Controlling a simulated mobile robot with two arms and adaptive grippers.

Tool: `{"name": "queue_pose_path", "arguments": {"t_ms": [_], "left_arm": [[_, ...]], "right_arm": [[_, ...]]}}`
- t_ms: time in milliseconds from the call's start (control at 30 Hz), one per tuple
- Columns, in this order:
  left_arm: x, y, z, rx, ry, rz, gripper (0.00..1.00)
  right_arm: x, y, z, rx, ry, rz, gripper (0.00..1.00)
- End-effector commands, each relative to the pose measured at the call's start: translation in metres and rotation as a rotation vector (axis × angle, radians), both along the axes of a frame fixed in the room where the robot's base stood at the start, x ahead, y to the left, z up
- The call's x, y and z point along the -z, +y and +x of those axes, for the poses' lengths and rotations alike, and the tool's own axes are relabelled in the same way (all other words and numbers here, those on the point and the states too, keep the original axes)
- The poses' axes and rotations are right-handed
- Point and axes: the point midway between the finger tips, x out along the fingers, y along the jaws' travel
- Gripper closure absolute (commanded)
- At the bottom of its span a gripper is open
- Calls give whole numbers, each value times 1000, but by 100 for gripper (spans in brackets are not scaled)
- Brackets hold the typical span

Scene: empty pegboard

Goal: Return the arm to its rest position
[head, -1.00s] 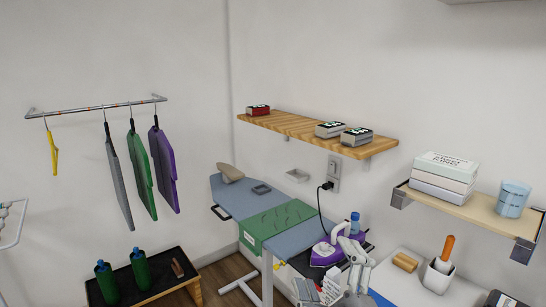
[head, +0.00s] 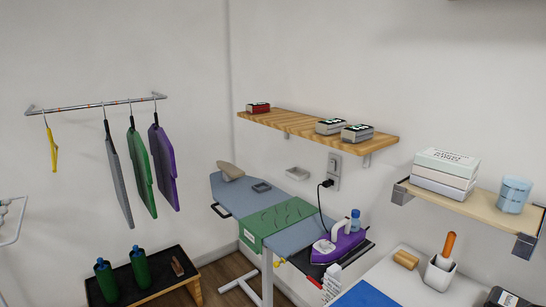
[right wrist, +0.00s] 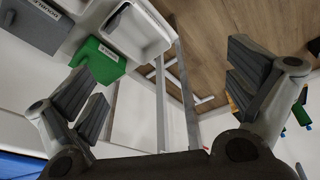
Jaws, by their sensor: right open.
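My right gripper (right wrist: 167,78) shows in the right wrist view, with its two fingers spread wide and nothing between them. It is out of the head view. My left gripper is in neither view. Below the open fingers are a white open container (right wrist: 136,32), a green box (right wrist: 97,60) with a label, and the wooden floor (right wrist: 240,28).
An ironing board (head: 232,198) with a purple iron (head: 340,246) stands ahead. A wooden shelf (head: 295,124) and a smaller shelf (head: 478,206) are on the wall. A white pot (head: 438,275) stands on the right counter. Clothes hang from a rail (head: 90,107) at left.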

Motion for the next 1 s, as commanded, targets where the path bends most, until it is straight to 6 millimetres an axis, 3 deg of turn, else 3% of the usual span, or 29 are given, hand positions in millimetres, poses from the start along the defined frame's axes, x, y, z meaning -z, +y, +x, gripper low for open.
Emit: {"name": "queue_pose_path", "arguments": {"t_ms": [33,333,600,800,1000], "left_arm": [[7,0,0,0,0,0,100],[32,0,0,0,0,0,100],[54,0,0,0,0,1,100],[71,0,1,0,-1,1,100],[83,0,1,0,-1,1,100]], "right_arm": [[25,0,1,-1,12,-1,0],[176,0,-13,-12,62,-5,0],[302,-7,-63,-23,111,-12,0],[377,-16,-119,-32,148,-17,0],[422,-26,-171,-38,175,-21,0]]}}
